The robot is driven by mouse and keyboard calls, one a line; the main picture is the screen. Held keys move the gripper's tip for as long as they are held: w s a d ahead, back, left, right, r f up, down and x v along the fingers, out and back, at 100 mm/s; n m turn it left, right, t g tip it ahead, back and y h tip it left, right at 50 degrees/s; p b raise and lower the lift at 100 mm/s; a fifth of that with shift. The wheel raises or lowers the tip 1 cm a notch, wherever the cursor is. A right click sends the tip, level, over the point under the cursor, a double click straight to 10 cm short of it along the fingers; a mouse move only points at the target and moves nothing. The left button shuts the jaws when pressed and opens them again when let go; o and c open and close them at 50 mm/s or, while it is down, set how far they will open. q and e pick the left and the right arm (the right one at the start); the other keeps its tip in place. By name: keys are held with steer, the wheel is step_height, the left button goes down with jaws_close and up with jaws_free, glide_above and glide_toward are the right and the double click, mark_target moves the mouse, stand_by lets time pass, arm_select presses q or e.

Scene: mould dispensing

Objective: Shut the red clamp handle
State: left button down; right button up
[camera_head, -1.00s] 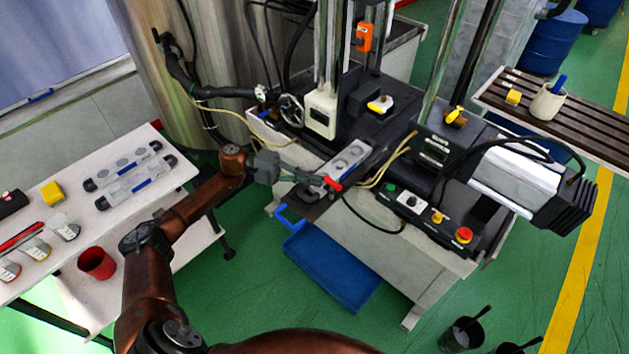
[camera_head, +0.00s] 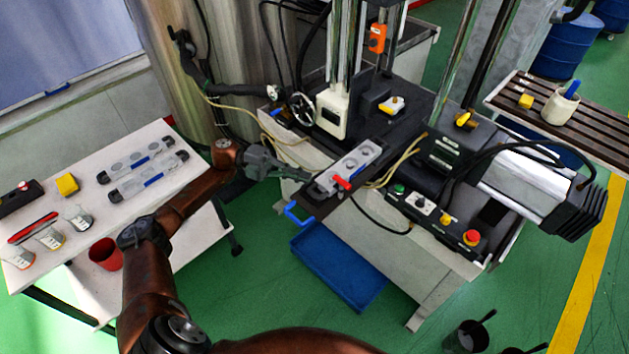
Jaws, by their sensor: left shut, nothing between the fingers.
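The red clamp handle (camera_head: 342,183) lies low at the near end of the grey mould (camera_head: 357,163) on the machine's black bed. My left gripper (camera_head: 308,177) is shut and empty. It reaches in from the left, with its fingertips just left of the red handle and a small gap seeming to lie between them. Whether the clamp is fully closed is too small to tell. My right gripper is not in view.
A blue handle (camera_head: 297,214) juts from the bed's near edge, above a blue tray (camera_head: 340,262) on the floor. Cables and a button panel (camera_head: 435,218) lie to the right.

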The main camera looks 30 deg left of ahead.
arm_select(q)
steer(key=a, duration=0.6)
steer(key=shift+r+b, duration=0.15)
steer(key=shift+b, duration=0.25)
steer(key=shift+d, duration=0.1)
